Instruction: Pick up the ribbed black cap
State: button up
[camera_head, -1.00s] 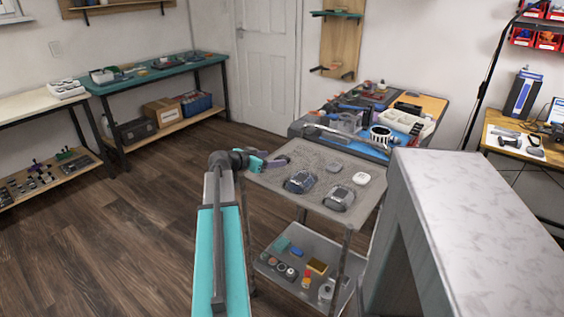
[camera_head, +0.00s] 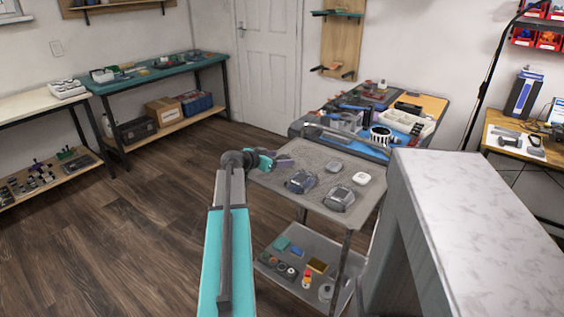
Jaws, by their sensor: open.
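I cannot single out the ribbed black cap for certain at this size. Small dark round items (camera_head: 281,268) lie on the lower shelf of the grey cart, and one of them may be it. My gripper (camera_head: 284,161) is open and appears empty. It is over the back left corner of the cart's top tray (camera_head: 322,162), well above the lower shelf. The gap between its fingers is hard to see from here.
The cart's top tray holds two dark grey devices (camera_head: 301,182) and two smaller pale ones (camera_head: 361,179). The lower shelf (camera_head: 318,246) also holds bottles and small boxes. A marble-topped block (camera_head: 480,220) stands close on the right. The wooden floor on the left is clear.

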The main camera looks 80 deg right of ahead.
jog(key=c, duration=1.1)
jog(key=shift+r, duration=0.1)
jog(key=shift+r, duration=4.9)
